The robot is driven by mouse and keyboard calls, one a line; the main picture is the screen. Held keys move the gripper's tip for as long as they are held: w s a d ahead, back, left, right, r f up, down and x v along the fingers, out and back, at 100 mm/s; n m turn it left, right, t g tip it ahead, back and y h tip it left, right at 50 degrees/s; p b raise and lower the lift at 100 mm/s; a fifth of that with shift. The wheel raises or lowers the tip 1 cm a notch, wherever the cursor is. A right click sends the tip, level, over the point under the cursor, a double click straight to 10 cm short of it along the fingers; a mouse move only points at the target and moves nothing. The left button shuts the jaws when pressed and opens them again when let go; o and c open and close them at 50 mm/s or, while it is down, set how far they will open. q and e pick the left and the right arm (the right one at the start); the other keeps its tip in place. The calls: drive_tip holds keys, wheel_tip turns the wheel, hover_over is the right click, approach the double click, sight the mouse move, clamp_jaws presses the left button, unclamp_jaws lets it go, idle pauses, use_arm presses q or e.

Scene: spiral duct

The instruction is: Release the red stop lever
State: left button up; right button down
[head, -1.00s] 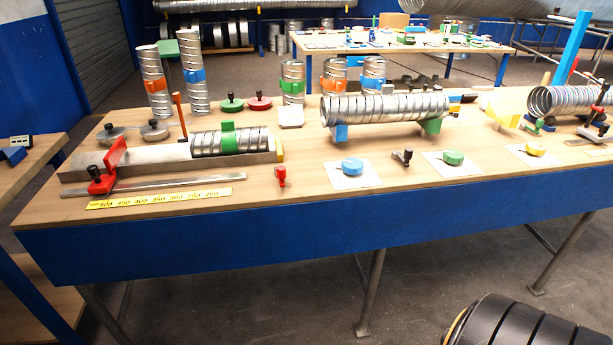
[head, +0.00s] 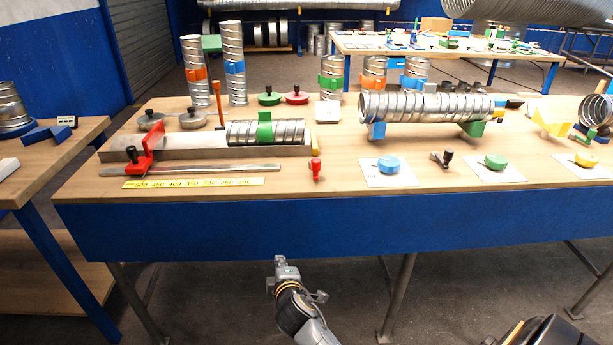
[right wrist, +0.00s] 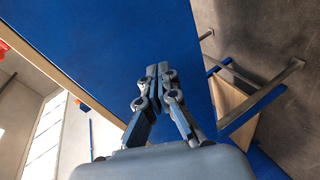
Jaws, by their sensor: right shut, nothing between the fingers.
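A red stop (head: 146,150) with an upright plate and a black knob sits at the left of the metal trough (head: 185,146), by a steel rail (head: 190,170) and a yellow scale (head: 195,183). A small red upright lever (head: 316,169) stands at the right end of the rail. I cannot tell which red part is the stop lever. My right gripper (head: 287,268) is below and in front of the bench's blue front, well apart from both. In the right wrist view my right gripper (right wrist: 158,72) is shut and empty, facing the blue panel. My left gripper is not in view.
A spiral duct piece with a green clamp (head: 265,130) lies in the trough. An orange upright handle (head: 218,100) stands behind it. A longer duct (head: 425,107) rests on blue and green supports. Blue (head: 388,164) and green (head: 495,161) knobs sit on white squares at the front.

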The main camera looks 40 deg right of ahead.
sight(315, 163)
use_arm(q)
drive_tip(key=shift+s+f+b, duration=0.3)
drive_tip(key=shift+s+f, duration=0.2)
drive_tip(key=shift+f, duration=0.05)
use_arm(e)
drive_tip(key=d+r+t+h, duration=0.1)
drive_tip(key=d+r+h, duration=0.1)
drive_tip(key=r, duration=0.8)
drive_tip(key=d+r+t+h, duration=0.1)
drive_tip(key=d+r+h, duration=0.1)
drive_tip(key=r, duration=0.8)
drive_tip(key=shift+d+t+h, duration=0.3)
drive_tip(key=shift+d, duration=0.05)
drive_tip(key=w+d+p, duration=0.1)
drive_tip(key=w+d, duration=0.6)
drive_tip(key=d, duration=0.1)
drive_tip(key=shift+w+p, duration=0.4)
drive_tip(key=shift+s+d, duration=0.2)
drive_tip(key=shift+d, duration=0.3)
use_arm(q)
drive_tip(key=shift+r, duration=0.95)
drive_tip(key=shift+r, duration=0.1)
